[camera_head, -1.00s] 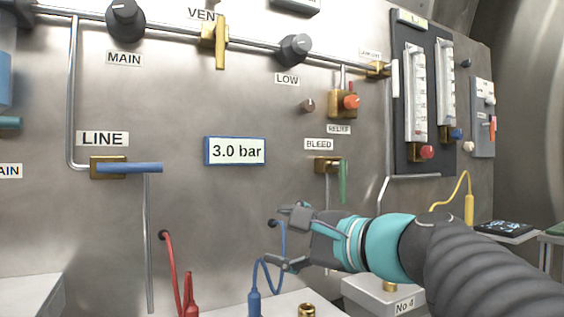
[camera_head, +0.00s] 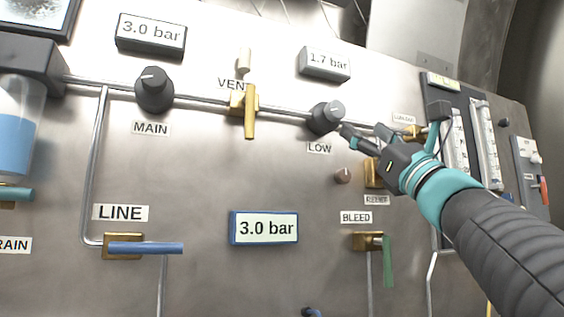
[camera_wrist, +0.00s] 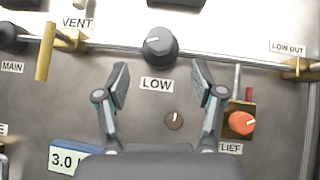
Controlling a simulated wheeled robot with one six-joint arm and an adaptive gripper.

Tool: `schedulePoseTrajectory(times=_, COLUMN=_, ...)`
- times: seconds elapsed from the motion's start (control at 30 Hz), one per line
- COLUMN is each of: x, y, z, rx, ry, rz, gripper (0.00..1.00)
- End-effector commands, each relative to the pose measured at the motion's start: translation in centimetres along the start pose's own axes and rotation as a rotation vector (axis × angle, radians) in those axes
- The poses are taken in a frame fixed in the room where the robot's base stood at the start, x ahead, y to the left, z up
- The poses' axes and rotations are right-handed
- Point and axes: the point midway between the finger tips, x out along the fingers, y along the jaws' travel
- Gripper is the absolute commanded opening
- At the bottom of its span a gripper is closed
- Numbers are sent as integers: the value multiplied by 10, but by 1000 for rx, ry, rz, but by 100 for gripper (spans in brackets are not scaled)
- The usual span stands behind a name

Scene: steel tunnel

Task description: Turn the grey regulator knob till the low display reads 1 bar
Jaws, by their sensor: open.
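The grey LOW regulator knob (camera_head: 325,117) sits on the pipe right of centre, above its LOW label. It also shows in the wrist view (camera_wrist: 160,46), at top centre. The low display (camera_head: 325,63) above it reads 1.7 bar; only its lower edge shows in the wrist view. My gripper (camera_head: 391,119) is just right of the knob in the head view, open and empty. In the wrist view its fingers (camera_wrist: 160,68) stand either side of the LOW label, with the knob just beyond the tips. I see no clear contact with the knob.
The dark MAIN knob (camera_head: 154,89) and yellow VENT lever (camera_head: 250,111) are to the left. A small brown knob (camera_wrist: 174,120) lies between my fingers' lines of reach. The orange relief knob (camera_wrist: 243,123) is close beside the right finger. A central display (camera_head: 264,228) reads 3.0 bar.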

Motion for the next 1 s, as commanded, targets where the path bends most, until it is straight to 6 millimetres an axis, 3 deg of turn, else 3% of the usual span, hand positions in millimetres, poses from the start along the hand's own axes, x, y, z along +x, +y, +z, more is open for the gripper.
schedulePoseTrajectory(times=0.2, x=45, y=0, z=1, rx=2, ry=0, rz=2, gripper=68)
schedulePoseTrajectory(times=0.5, x=88, y=0, z=0, rx=0, ry=1, rz=2, gripper=68)
schedulePoseTrajectory(times=0.97, x=97, y=1, z=-1, rx=-1, ry=2, rz=1, gripper=68)
schedulePoseTrajectory(times=1.0, x=97, y=1, z=-1, rx=-1, ry=1, rz=1, gripper=60)
